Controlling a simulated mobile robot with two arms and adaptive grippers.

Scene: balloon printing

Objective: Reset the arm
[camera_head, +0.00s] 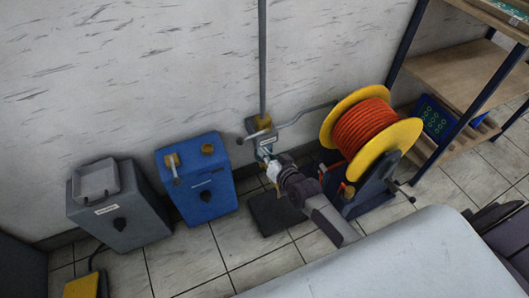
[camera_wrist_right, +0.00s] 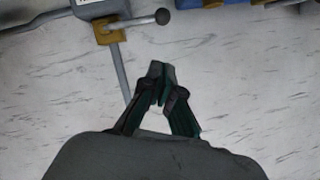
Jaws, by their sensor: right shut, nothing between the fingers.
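My right arm reaches in from the lower right in the head view, and its gripper (camera_head: 268,163) is just below the wall valve (camera_head: 262,135). In the right wrist view the right gripper (camera_wrist_right: 158,88) has its dark fingers together at the tips, with nothing between them. The valve's lever (camera_wrist_right: 140,20), with a round dark knob, and its yellow block (camera_wrist_right: 106,30) stand above the fingertips in that view, apart from them. My left gripper is not in view.
A blue box (camera_head: 207,192) and a grey box (camera_head: 125,225) stand on the tiles at left. An orange hose reel (camera_head: 362,130) with yellow flanges stands right of the gripper. A wooden shelf (camera_head: 440,75) is at far right. Some floor (camera_head: 235,250) in front is clear.

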